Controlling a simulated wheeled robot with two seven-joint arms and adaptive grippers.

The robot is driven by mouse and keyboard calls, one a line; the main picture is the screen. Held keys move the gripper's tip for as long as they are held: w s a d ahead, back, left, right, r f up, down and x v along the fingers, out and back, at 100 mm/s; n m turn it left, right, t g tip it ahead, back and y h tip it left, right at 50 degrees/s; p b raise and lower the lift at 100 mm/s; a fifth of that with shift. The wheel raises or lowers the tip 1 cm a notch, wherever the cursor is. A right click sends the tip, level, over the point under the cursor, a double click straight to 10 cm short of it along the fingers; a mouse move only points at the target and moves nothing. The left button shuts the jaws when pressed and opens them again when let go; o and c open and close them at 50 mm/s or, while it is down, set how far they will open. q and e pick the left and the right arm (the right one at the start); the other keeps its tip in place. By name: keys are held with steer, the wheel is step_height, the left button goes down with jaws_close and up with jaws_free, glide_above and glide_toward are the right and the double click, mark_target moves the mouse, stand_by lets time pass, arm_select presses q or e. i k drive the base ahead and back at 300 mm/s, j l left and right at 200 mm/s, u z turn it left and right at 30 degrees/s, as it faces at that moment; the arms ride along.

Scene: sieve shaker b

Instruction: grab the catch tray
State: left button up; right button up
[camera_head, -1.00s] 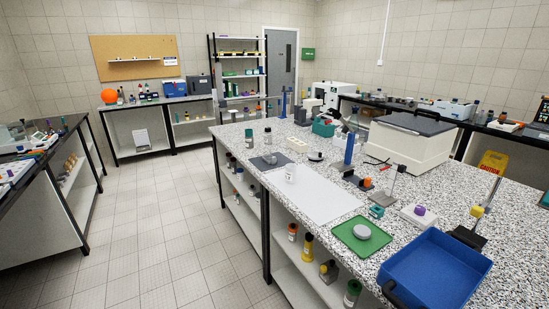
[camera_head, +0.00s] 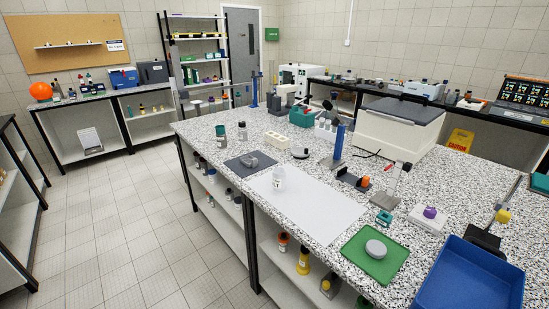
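No single thing is clearly marked as the catch tray. A deep blue rectangular tray (camera_head: 468,280) stands at the right front of the speckled bench, its near edge cut off by the picture. A flat green tray (camera_head: 365,268) lies to its left and bears a round grey disc (camera_head: 376,249). The two trays are apart.
Open tiled floor (camera_head: 120,230) lies left of the bench.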

mark_target(249, 161)
steer(key=i+j+z, duration=0.65)
steer(key=j, duration=0.3)
